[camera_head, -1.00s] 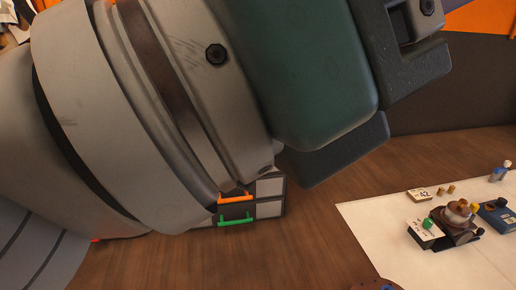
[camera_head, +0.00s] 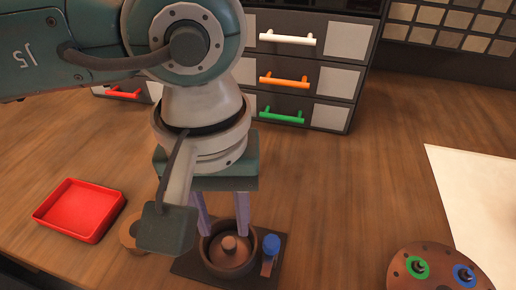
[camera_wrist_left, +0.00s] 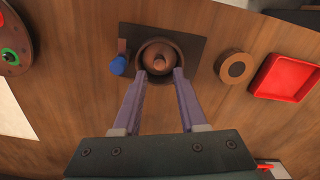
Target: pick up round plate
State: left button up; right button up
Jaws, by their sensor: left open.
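A dark brown round dish (camera_head: 232,267) with a knob in its middle sits on a dark square base; it also shows in the left wrist view (camera_wrist_left: 160,60). A brown round plate (camera_head: 418,275) with a green and a blue ring lies at the lower right; it is at the left edge of the wrist view (camera_wrist_left: 14,68). I cannot tell which of these is the named plate. My left gripper (camera_head: 224,232) points down with its purple fingers open over the dish; in the wrist view the fingertips (camera_wrist_left: 161,72) lie either side of its near part. I cannot tell if they touch it.
A blue-topped part (camera_head: 271,246) stands beside the dish on the dark base (camera_head: 190,268). A tan ring (camera_wrist_left: 235,68) and a red tray (camera_head: 80,210) lie to its left in the head view. Drawers (camera_head: 310,80) stand behind.

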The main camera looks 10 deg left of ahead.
aim_at(229, 242)
pick_arm(q)
notch_tip(229, 242, down, 6)
jog(key=b, duration=0.3)
jog(key=shift+w+r, duration=0.15)
jog(key=shift+r, duration=0.2)
jog(key=shift+c, duration=0.3)
grip_shut()
